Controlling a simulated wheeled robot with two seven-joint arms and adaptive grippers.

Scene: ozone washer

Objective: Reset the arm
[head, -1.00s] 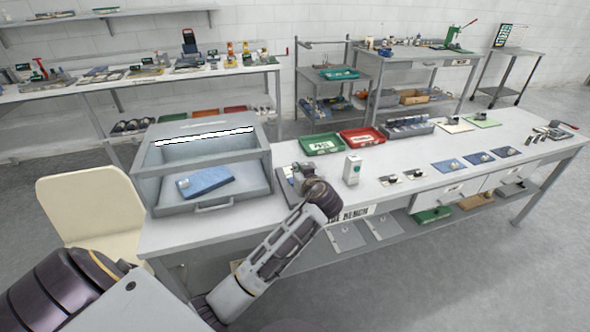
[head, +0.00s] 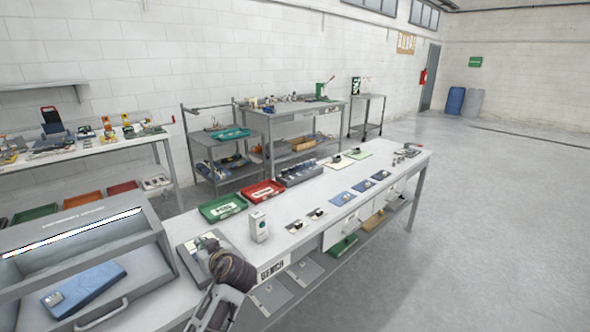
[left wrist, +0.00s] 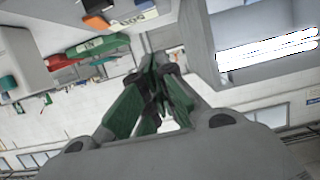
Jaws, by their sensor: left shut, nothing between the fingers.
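My left gripper (left wrist: 158,65) shows in the left wrist view with its green fingers together and nothing between them. In the head view my left arm comes up from the bottom edge and ends in a dark wrist joint over the bench's near edge; this joint hides most of the gripper. A dark flat fixture (head: 192,252) lies on the bench just beyond it. I cannot tell whether the gripper touches it. My right gripper is not in view.
The grey washer box (head: 160,240) with a blue flat part (head: 85,290) inside stands left of my arm. A white bottle (head: 259,228), a green tray (head: 222,208) and a red tray (head: 262,191) stand on the bench to the right. Open floor (head: 480,240) lies at right.

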